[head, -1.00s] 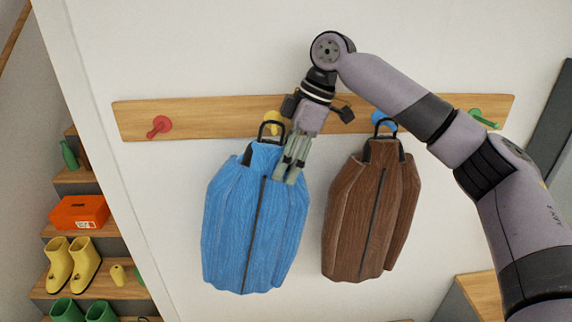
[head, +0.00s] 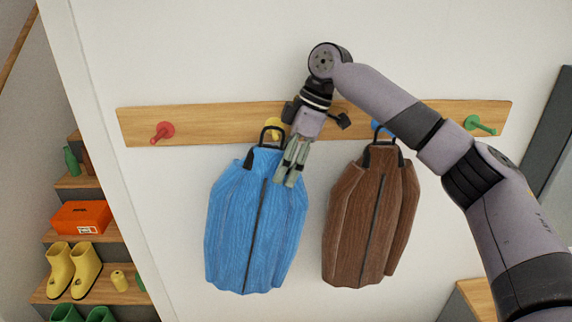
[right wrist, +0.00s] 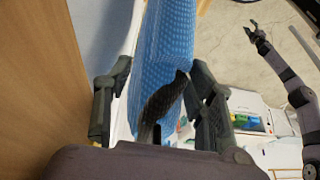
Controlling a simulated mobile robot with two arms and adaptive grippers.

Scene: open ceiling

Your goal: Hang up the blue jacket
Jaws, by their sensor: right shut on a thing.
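The blue jacket (head: 255,225) is upright against the wall below the wooden peg rail (head: 215,125). Its black loop (head: 268,133) overlaps the yellow peg (head: 275,126); I cannot tell whether the loop rests on the peg. My right gripper (head: 291,170) is shut on the jacket's upper right edge. In the right wrist view the blue cloth (right wrist: 168,40) and a dark strip lie between the fingers (right wrist: 160,110). My left gripper (right wrist: 254,32) shows at the upper right of the right wrist view, empty, fingers apart.
A brown jacket (head: 370,215) is close on the right, below the blue peg (head: 377,126). A red peg (head: 161,131) and a green peg (head: 478,125) are free. Shelves with yellow boots (head: 72,270) and an orange box (head: 80,217) are at left.

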